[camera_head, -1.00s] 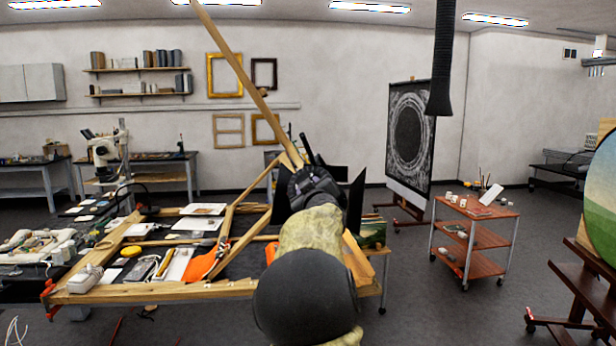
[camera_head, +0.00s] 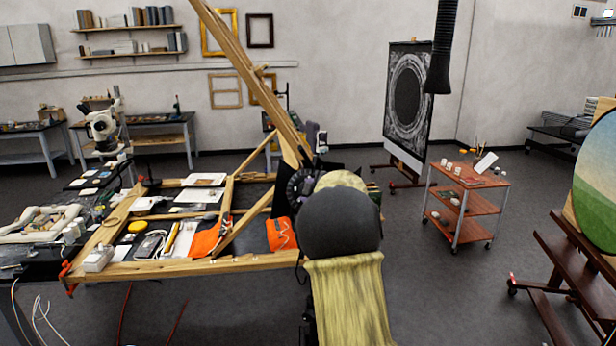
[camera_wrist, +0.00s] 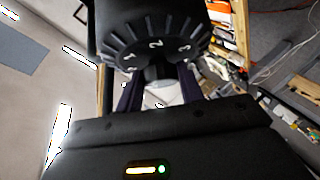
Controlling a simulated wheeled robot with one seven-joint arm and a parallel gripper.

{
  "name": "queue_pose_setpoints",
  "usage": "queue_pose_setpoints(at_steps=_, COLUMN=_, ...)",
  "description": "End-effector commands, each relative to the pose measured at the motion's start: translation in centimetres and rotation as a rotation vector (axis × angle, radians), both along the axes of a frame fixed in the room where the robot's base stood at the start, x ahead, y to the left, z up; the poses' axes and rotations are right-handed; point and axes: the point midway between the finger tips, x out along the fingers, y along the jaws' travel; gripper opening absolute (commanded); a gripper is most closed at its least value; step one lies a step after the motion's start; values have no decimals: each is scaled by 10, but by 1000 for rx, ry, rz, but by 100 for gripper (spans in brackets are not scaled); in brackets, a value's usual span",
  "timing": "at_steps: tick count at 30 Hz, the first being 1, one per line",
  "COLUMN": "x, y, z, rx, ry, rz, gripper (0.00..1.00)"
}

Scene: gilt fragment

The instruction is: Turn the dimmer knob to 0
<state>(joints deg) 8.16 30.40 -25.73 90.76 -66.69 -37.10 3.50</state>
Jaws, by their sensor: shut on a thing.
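The dimmer knob (camera_wrist: 155,22) is a large black dial with a ridged rim, at the top of the wrist view. White numerals 1, 2 and 3 show on it, with 2 near the middle. The two dark fingers of my gripper (camera_wrist: 158,84) reach up to its near edge and are shut on a dark part of it, one finger at each side. The exact contact is in shadow. In the head view a dark ridged disc, seemingly the knob (camera_head: 297,188), shows beside my arm, which hides the fingers. No 0 mark is visible.
A wooden-framed workbench (camera_head: 180,268) with tools and orange cloths (camera_head: 205,243) lies left. A slanting wooden beam (camera_head: 240,65) rises above the knob. A red trolley (camera_head: 470,202) and an easel (camera_head: 570,255) stand right, with open floor between.

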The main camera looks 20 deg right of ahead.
Motion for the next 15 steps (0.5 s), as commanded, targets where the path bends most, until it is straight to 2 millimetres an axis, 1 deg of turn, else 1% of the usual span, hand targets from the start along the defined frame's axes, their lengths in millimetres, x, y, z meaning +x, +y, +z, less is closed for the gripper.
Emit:
queue_pose_setpoints(at_steps=1, x=0, y=-1, z=6, rx=-18, ry=19, rz=12, gripper=15)
queue_pose_setpoints(at_steps=9, x=0, y=-2, z=4, rx=-96, ry=84, rz=72, gripper=15)
queue_pose_setpoints(at_steps=15, x=1, y=-2, z=2, rx=-121, ry=105, rz=91, gripper=15)
